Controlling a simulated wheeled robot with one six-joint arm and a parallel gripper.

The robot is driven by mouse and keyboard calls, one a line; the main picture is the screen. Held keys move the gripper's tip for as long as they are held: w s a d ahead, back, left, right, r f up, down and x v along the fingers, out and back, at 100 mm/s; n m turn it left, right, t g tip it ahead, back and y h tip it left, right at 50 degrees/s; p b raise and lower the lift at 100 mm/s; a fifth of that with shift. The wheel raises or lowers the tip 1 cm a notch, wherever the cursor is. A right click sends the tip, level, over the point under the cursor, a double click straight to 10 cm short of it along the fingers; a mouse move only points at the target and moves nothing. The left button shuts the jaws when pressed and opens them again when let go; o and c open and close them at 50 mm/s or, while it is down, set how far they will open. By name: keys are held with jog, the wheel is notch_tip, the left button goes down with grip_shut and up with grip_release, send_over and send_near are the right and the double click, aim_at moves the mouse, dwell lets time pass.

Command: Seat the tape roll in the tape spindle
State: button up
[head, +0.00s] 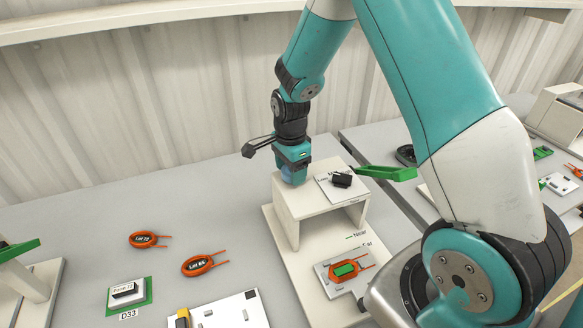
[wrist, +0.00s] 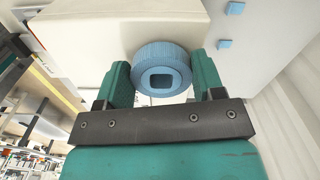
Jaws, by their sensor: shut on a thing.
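My gripper (wrist: 162,72) is shut on the tape roll (wrist: 145,57), a ribbed light-blue ring with a squarish opening at its middle. The roll sits between the two green fingers, its end facing the wrist camera. In the head view my gripper (head: 293,178) is pointed down at the left side of a white raised stand (head: 290,204), and a bit of blue shows there. I cannot make out the tape spindle; the roll and gripper may hide it. Whether the roll touches anything beyond the fingers cannot be told.
Two small blue squares (wrist: 225,43) show on a pale surface in the wrist view. The stand carries a card with a black block (head: 342,180). In front lies an orange coil around a green block (head: 345,269). Orange coils (head: 204,264) lie left; the grey table between is clear.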

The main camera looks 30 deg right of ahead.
jog(key=shift+f, duration=0.4)
jog(key=o, duration=1)
jog(key=shift+r, duration=0.15)
notch_tip(320, 180, up, 5)
jog(key=p, duration=0.4)
notch_tip(320, 180, up, 17)
jog(key=shift+r+b, duration=0.1)
jog(key=shift+b, duration=0.7)
